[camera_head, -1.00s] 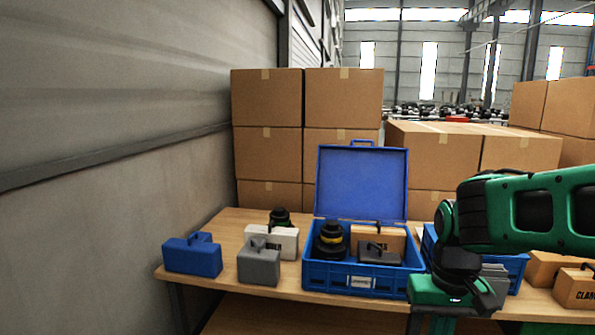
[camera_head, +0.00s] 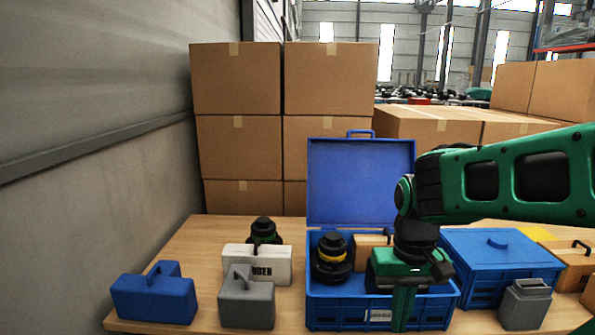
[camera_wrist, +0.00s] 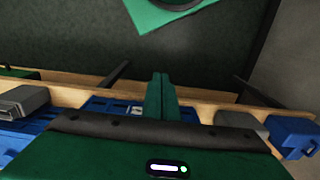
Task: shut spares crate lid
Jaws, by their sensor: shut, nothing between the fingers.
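The spares crate (camera_head: 337,313) is a blue crate with a pale label on its front, standing on the wooden table. Its blue lid (camera_head: 360,185) stands open and upright at the back edge, with a handle on top. Inside is a black part with a yellow band (camera_head: 331,258) and a tan box (camera_head: 370,243), partly hidden by my arm. My gripper (camera_head: 402,308) points down at the right half of the crate, apart from the lid and hiding part of the crate's front. In the wrist view my green fingers (camera_wrist: 162,88) are together and empty.
Left of the crate are a blue block (camera_head: 155,298), a grey block (camera_head: 247,303), a white case (camera_head: 257,263) and a black part (camera_head: 263,230). Right are a closed blue crate (camera_head: 500,262) and a grey container (camera_head: 524,304). Cardboard boxes (camera_head: 238,80) stack behind.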

